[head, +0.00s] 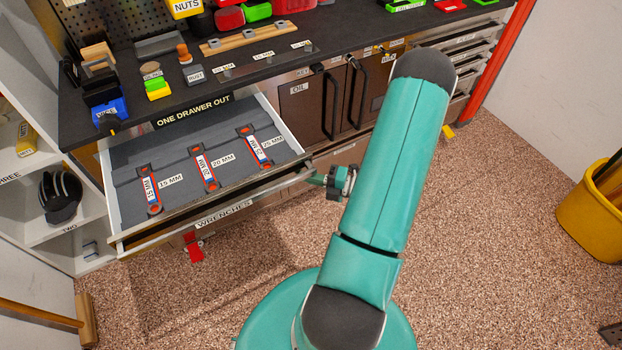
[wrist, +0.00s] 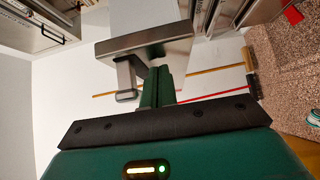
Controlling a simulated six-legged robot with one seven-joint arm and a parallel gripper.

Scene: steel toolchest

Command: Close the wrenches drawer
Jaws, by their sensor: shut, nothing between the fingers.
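The wrenches drawer (head: 278,196) stands pulled out of the steel chest in the head view, with a WRENCHES label on its front. Three wrenches lie in its grey tray: the 15 MM wrench (head: 149,189), the 20 MM wrench (head: 205,167) and a third wrench (head: 256,147) at the right. My gripper (head: 317,181) is at the right end of the drawer front, partly hidden by my arm. Its green fingers (wrist: 158,88) are shut and empty in the wrist view, beside a steel edge with a bracket. I cannot tell whether they touch it.
A black worktop (head: 330,45) with tools and labelled blocks lies above the drawer. Brown cabinet doors (head: 310,105) with dark handles are to the right. A red clamp-like thing (head: 193,247) shows below the drawer front. A yellow bin (head: 590,215) stands at right; speckled floor between is clear.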

